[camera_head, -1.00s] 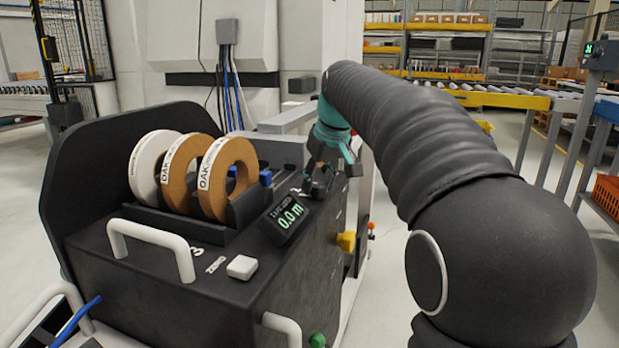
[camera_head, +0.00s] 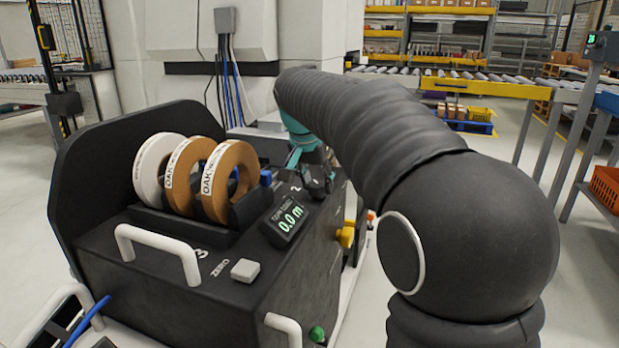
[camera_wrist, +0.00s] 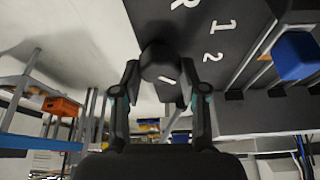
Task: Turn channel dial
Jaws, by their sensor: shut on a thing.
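The channel dial (camera_wrist: 161,68) is a dark knob with a white pointer line, on a black panel marked R, 1 and 2 in the wrist view. My gripper (camera_wrist: 160,78) has its two fingers on either side of the dial and is shut on it. In the head view my gripper (camera_head: 318,180) is at the far right edge of the black machine top (camera_head: 160,258), beside a printed 2. The dial itself is hidden or too dark to tell apart there.
A display (camera_head: 285,217) reading 0.0 m stands near my gripper. Several tape rolls (camera_head: 228,180) sit in a rack to its left. A white ZERO button (camera_head: 245,270) and a white handle (camera_head: 158,248) are nearer. A blue part (camera_wrist: 296,56) is at right in the wrist view.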

